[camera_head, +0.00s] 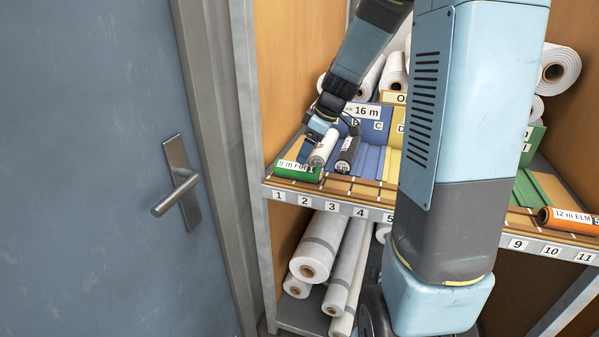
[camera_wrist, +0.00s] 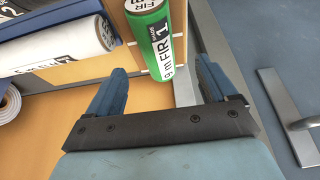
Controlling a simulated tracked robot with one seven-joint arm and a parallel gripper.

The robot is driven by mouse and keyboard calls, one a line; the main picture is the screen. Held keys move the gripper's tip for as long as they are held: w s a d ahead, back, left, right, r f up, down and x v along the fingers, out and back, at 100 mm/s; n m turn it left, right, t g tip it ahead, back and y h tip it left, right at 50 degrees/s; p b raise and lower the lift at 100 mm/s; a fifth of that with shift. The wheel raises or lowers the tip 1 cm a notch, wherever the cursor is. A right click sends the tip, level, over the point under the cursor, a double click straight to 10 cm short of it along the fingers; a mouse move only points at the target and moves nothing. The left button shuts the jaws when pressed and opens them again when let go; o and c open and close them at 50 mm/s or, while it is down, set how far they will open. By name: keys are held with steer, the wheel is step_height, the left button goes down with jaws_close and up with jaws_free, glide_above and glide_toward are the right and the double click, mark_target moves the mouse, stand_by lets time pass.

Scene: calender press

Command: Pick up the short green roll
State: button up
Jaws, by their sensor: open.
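My gripper (camera_head: 329,148) is open over the left end of the shelf, near the green roll and a white roll. In the wrist view my gripper (camera_wrist: 160,68) has its blue fingers apart on either side of the green roll's line, with nothing held.
A white roll (camera_head: 323,147) and a dark roll (camera_head: 346,155) lie right of the green roll. The white roll (camera_wrist: 50,45) shows at left in the wrist view. The cabinet's left post (camera_head: 253,150) and door handle (camera_head: 180,190) are left. An orange roll (camera_head: 567,218) lies far right.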

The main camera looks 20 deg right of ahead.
mark_target(300, 166)
steer(key=shift+d+x, duration=0.2)
steer(key=shift+x, duration=3.55)
steer(key=shift+w, duration=0.1)
steer(key=c, duration=1.2)
